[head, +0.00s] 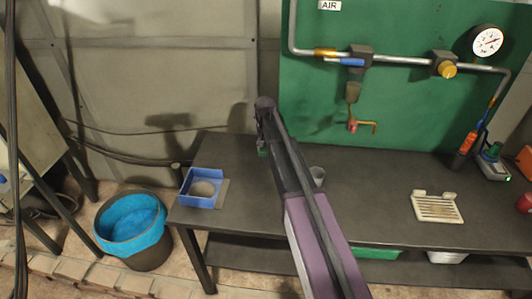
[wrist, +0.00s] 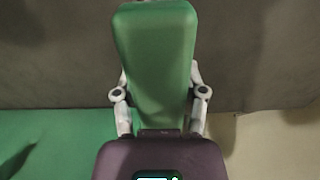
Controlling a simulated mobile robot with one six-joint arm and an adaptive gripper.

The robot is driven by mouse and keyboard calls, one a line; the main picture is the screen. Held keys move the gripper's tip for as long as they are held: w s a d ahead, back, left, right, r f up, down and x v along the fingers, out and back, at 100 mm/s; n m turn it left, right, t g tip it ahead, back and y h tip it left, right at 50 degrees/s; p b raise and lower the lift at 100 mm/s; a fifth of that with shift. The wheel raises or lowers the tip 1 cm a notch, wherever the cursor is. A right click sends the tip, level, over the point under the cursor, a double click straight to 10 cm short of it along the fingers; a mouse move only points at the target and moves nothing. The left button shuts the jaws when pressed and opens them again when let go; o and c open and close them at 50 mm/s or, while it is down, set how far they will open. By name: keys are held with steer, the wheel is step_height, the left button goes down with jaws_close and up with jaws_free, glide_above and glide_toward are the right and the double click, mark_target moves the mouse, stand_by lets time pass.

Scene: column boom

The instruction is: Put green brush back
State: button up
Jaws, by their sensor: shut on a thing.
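My gripper (head: 262,140) is shut on the green brush (wrist: 155,55), seen in the wrist view as a green block between its two fingers. In the head view, a small dark green part of the brush (head: 263,152) shows below my gripper, in front of the grey wall and above the dark bench. The brush's bristles and lower end cannot be made out. A grey cup (head: 318,173) stands on the bench, partly behind my arm. A blue open-fronted holder (head: 187,187) with a pale round patch inside sits at the bench's left end.
The dark bench (head: 375,200) has free room right of my arm. A white slatted dish (head: 437,207) lies further right. A pipe with a yellow-knobbed valve (head: 445,68) and a gauge (head: 487,40) runs along the green panel (head: 400,110). A blue-lined bin (head: 130,218) stands left of the bench.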

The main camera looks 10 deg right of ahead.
steer(key=shift+w, duration=0.6)
step_height(320, 180, down, 4)
steer(key=b, duration=0.3)
steer(key=shift+d+r+b, duration=0.1)
steer(key=shift+r+b, duration=0.05)
steer(key=shift+b, duration=0.2)
steer(key=o, duration=1)
step_height(320, 180, up, 12)
steer(key=p, duration=1.2)
stand_by(0.4)
